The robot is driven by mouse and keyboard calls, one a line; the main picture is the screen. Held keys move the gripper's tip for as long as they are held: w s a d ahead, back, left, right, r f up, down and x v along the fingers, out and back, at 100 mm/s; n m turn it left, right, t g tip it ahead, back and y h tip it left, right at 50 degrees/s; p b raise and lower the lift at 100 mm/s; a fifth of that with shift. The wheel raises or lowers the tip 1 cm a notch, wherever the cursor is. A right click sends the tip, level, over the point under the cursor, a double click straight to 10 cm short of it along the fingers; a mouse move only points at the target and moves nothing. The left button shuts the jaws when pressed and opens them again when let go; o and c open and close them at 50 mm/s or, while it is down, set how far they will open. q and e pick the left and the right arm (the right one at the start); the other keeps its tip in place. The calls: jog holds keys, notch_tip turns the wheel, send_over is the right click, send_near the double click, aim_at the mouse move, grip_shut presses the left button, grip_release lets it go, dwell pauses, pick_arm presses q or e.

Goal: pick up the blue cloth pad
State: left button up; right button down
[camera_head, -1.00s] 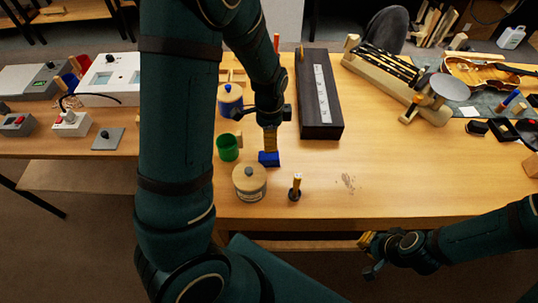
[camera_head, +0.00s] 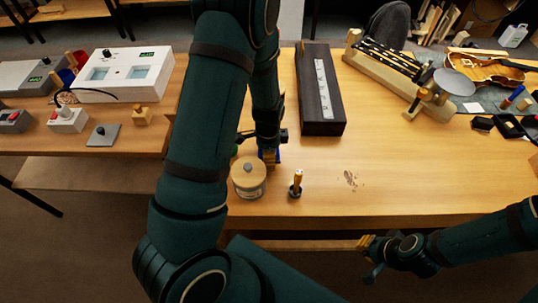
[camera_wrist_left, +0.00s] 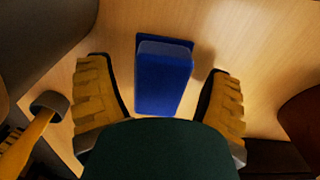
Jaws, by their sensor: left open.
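The blue cloth pad (camera_wrist_left: 163,80) stands on the wooden bench between the two yellow fingers of my left gripper (camera_wrist_left: 160,100) in the left wrist view. The fingers are apart, with a gap on each side of the pad. My right gripper (camera_head: 367,243) is in front of the bench's front edge, away from the pad. Its yellow fingers are small and I cannot tell how far apart they are.
A round lidded jar (camera_head: 248,180) stands just in front of the left gripper. A long dark case (camera_head: 320,90) lies behind.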

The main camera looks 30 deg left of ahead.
pick_arm(q)
jog(key=c, duration=1.2)
jog(key=shift+r, duration=0.15)
notch_tip(320, 180, up, 10)
jog(key=shift+f+p, duration=0.1)
jog(key=shift+p, duration=1.15)
jog(key=o, duration=0.5)
jog(key=c, duration=0.4)
jog(key=shift+c, duration=0.2)
